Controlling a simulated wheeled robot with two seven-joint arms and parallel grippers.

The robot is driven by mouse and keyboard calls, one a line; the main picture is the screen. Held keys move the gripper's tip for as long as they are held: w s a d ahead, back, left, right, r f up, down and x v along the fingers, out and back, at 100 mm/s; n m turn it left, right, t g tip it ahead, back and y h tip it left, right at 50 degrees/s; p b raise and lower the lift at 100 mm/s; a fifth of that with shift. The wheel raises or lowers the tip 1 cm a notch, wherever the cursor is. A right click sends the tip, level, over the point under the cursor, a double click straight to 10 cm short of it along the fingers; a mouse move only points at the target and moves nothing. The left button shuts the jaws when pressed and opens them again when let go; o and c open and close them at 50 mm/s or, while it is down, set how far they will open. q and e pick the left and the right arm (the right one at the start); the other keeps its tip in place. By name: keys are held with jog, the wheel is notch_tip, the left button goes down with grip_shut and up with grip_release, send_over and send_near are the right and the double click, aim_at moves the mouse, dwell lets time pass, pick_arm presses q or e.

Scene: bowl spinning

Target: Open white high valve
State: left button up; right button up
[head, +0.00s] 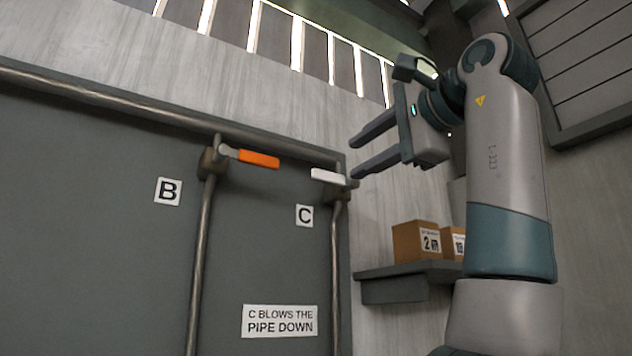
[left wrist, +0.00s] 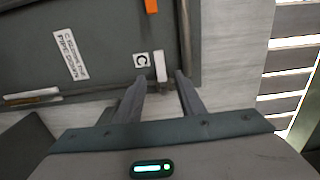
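The white valve handle (head: 327,176) sits high on the dark panel by sign C, on top of a vertical pipe, and points left, roughly level. My left gripper (head: 353,160) is open and empty, its two fingers pointing left at the handle from just to its right. In the left wrist view the white handle (left wrist: 160,66) lies just beyond the gap between the open fingertips (left wrist: 160,79). I see no clear contact. My right gripper is in neither view.
An orange valve handle (head: 258,159) is left of the white one, by sign B (head: 167,192). A sign (head: 279,321) reads "C blows the pipe down". Cardboard boxes (head: 416,241) stand on a shelf (head: 395,289) below my gripper.

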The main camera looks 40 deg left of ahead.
aim_at(319, 180)
pick_arm(q)
jog(key=p+x, duration=0.5)
jog(key=x, duration=0.9)
jog(key=shift+r+p, duration=0.15)
jog(key=shift+p, duration=0.15)
jog(key=shift+x, duration=0.8)
grip_shut()
